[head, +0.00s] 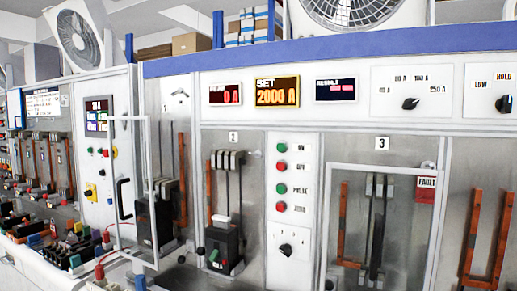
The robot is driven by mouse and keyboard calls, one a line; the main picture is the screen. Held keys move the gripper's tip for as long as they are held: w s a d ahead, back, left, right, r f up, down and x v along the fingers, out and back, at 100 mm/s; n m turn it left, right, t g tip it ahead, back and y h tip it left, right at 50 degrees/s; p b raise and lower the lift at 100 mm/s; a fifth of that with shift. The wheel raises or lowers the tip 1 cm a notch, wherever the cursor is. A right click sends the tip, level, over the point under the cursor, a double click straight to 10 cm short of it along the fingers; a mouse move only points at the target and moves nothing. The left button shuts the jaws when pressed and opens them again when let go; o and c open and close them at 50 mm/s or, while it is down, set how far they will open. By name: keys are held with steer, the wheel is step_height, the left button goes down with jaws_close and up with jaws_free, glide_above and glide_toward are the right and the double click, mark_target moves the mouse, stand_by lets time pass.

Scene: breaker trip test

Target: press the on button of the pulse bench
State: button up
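The pulse bench (390,160) is a grey panel with a white strip of buttons (300,232) in the middle of the head view. The on button (282,148) is the green one at the top of that strip, beside a label that seems to read ON. Below it are a red button (281,167), a green button (281,188) labelled PULSE and a red button (281,208) labelled ZERO. Nothing covers the on button. My gripper is not in view.
Above the strip, displays read 0 A (226,93) and SET 2000 A (277,91). A black breaker (222,246) stands in bay 2, left of the strip. Bay 3 has a clear framed door (385,167) and a red FAULT tag (426,183). An open clear door (133,190) juts out at left.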

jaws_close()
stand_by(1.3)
